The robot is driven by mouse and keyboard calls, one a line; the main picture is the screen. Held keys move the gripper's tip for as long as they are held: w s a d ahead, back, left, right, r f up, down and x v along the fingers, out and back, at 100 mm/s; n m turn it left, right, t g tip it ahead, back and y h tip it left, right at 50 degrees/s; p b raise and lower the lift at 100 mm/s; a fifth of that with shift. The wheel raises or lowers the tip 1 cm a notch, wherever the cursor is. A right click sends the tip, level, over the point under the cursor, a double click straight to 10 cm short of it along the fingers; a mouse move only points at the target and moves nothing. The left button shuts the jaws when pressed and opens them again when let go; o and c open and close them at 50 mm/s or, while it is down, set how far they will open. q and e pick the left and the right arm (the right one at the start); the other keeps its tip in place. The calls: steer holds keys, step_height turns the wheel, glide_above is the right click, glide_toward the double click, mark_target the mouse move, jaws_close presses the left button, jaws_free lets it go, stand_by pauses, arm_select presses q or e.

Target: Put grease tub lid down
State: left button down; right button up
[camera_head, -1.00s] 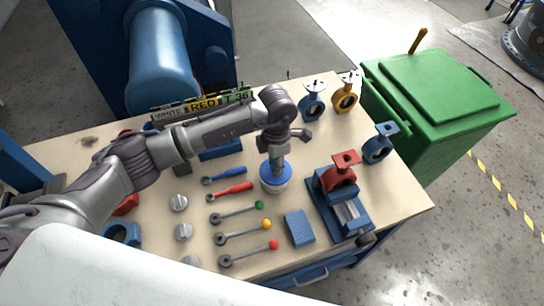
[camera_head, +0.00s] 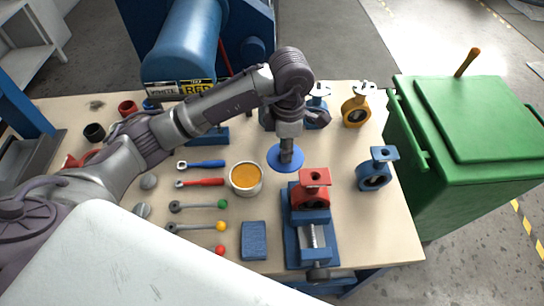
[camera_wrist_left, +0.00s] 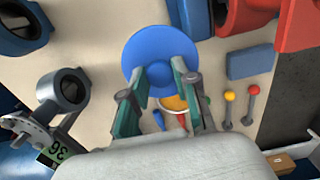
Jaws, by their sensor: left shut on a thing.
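The blue round grease tub lid (camera_head: 275,163) is under my left gripper (camera_head: 288,150), just right of the tub and behind the vise. In the left wrist view, the two fingers of my left gripper (camera_wrist_left: 165,75) are closed on the middle of the lid (camera_wrist_left: 158,50). The lid lies flat; I cannot tell exactly how high it is above the table. The white grease tub (camera_head: 245,187) stands open, with orange grease showing. In the left wrist view the lid and fingers hide part of the tub (camera_wrist_left: 172,104). My right gripper is not seen.
A blue vise (camera_head: 297,249) holds a red valve body (camera_head: 314,178) right of the tub. A blue valve (camera_head: 375,170) and a yellow valve (camera_head: 356,110) stand farther right. Wrenches and colored-knob levers lie left. A blue block (camera_head: 254,240) lies in front. Some bare tabletop (camera_head: 345,150) shows between lid and blue valve.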

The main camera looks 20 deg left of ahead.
arm_select(q)
steer(key=shift+w+a+f, duration=0.15)
steer(key=shift+a, duration=0.3)
steer(key=shift+w+a+f, duration=0.1)
steer(key=shift+a, duration=0.3)
steer(key=w+a+f, duration=0.1)
steer(key=a+f, duration=0.1)
steer(key=a, duration=0.1)
steer(key=w+a+f+p, duration=0.1)
steer(key=a, duration=0.2)
steer(key=w+a+f+p, duration=0.1)
steer(key=w+a+f, duration=0.1)
steer(key=a, duration=0.1)
steer(key=shift+f, duration=0.35)
steer(key=shift+w+a+f, duration=0.1)
steer(key=shift+a+f, duration=0.1)
steer(key=shift+a, duration=0.05)
steer(key=shift+f+p, duration=0.35)
steer(key=shift+p, duration=0.05)
step_height(320, 180, down, 3)
steer(key=shift+f+p, duration=0.1)
steer(key=shift+p, duration=0.3)
steer(key=shift+f, duration=0.1)
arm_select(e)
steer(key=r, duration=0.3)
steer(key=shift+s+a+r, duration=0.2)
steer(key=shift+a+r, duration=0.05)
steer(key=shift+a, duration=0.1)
